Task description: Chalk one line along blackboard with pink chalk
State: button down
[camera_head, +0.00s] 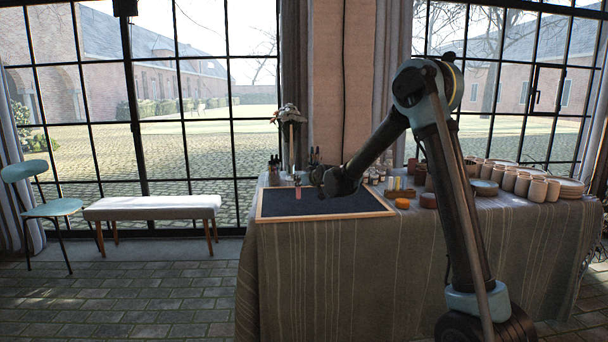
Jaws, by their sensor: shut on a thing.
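The blackboard (340,206), a dark panel with a light wooden frame, lies flat on the cloth-covered table at its left end. My gripper (299,183) reaches in from the right over the board's left part. It is shut on the pink chalk (298,193), which hangs upright below it. The chalk's lower end appears at or just above the dark surface; I cannot tell whether it touches. No chalk line shows on the visible surface. My wrist hides part of the board's far edge.
Behind the board stand a vase with flowers (290,122) and small bottles (374,176). To its right are an orange round pot (402,203), a brown one (428,200) and several beige cups (538,190). A bench (152,207) and chair (50,208) stand left.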

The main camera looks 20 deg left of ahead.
aim_at(299, 188)
jog(key=shift+f, duration=1.5)
